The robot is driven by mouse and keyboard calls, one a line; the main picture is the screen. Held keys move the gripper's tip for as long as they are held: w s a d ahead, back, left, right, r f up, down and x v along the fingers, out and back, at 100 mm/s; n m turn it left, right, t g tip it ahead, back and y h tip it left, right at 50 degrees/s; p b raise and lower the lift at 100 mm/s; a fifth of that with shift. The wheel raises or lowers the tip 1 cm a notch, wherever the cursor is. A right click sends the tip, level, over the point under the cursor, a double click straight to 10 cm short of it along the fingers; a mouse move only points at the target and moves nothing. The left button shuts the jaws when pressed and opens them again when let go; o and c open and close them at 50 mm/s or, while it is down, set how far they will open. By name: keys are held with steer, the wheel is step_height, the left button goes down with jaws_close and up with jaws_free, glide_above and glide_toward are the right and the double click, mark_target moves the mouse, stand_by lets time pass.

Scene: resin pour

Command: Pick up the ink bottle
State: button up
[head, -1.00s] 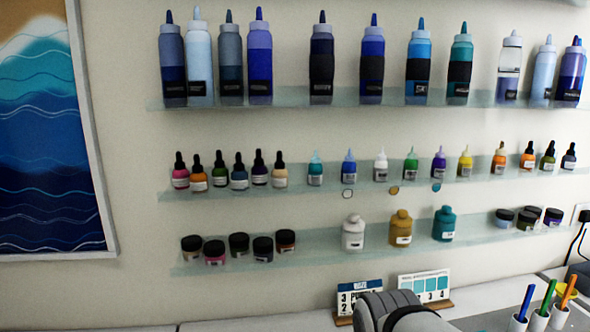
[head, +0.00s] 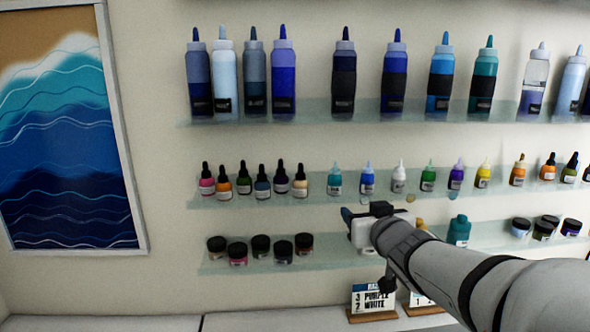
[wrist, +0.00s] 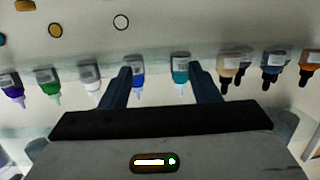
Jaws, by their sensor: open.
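The task does not say which ink bottle is meant. Several small dropper and nozzle bottles stand upright on the middle glass shelf. The teal bottle (head: 335,180) and the blue bottle (head: 367,178) are in the middle of the row. In the wrist view, which is upside down, the blue bottle (wrist: 138,75) and the teal bottle (wrist: 180,72) appear between the fingers of my gripper (wrist: 160,72). My gripper is open and holds nothing. In the head view my gripper (head: 352,216) is seen below the teal and blue bottles, partly hidden by its own body.
Tall squeeze bottles (head: 397,80) stand on the upper shelf (head: 312,111). Small jars (head: 260,246) and a teal bottle (head: 459,230) stand on the lower shelf (head: 335,252). My arm hides part of the lower shelf. Neighbouring bottles stand close on both sides. Cards (head: 373,298) stand below.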

mark_target(337, 183)
steer(key=r, duration=0.1)
steer(key=a+r+y, duration=0.1)
steer(key=w+r+n+t+y, duration=0.1)
steer(key=shift+a+r+p, duration=0.25)
steer(key=shift+a+p, duration=0.05)
steer(key=shift+a, duration=0.1)
steer(key=w, duration=0.2)
steer(key=w+a+p, duration=0.1)
steer(key=w, duration=0.4)
steer(key=shift+w+a+f+p, duration=0.25)
steer(key=shift+a+f+p, duration=0.05)
steer(key=shift+a+p, duration=0.1)
steer(key=shift+c, duration=0.4)
steer(key=c, duration=1)
